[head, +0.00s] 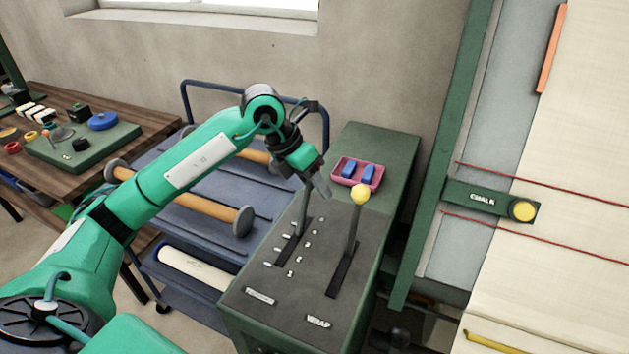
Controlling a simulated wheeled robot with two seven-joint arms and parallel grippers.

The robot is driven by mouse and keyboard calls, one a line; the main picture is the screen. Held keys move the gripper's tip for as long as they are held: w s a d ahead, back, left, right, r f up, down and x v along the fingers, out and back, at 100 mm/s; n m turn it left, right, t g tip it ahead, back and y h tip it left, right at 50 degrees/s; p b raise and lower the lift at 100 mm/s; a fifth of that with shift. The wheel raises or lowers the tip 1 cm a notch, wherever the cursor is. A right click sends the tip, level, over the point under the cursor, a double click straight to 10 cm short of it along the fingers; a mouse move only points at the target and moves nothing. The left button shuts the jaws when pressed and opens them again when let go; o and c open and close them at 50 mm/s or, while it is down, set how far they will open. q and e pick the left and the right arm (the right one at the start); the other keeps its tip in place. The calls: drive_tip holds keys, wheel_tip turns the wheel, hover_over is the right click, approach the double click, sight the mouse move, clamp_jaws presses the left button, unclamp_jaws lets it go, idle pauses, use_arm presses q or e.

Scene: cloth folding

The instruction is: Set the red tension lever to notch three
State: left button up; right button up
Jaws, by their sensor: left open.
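The tension lever (303,215) stands in the left slot of a green console with a dark top (280,325). Its shaft rises to my left gripper (318,182), which covers the lever's top, so I see no red knob. Several small pale notch markers (291,273) run beside the slot. A worn label, apparently "TENSION" (260,296), lies in front of it. My left gripper is open at the top of the shaft; I cannot tell whether it touches. My right gripper is not in view.
A second lever with a yellow knob (360,193) stands close on the right, above a "WRAP" label (318,321). A pink tray (358,174) with blue pieces sits behind. A blue cart (197,184) with rolls stands left; a green-framed cloth table is at right.

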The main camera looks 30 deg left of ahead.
use_arm(q)
drive_tip(key=shift+f, duration=0.1)
clamp_jaws()
drive_tip(key=shift+s, duration=0.1)
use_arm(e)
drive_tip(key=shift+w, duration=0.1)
use_arm(q)
drive_tip(key=shift+a+r, duration=0.1)
drive_tip(key=shift+r, duration=0.15)
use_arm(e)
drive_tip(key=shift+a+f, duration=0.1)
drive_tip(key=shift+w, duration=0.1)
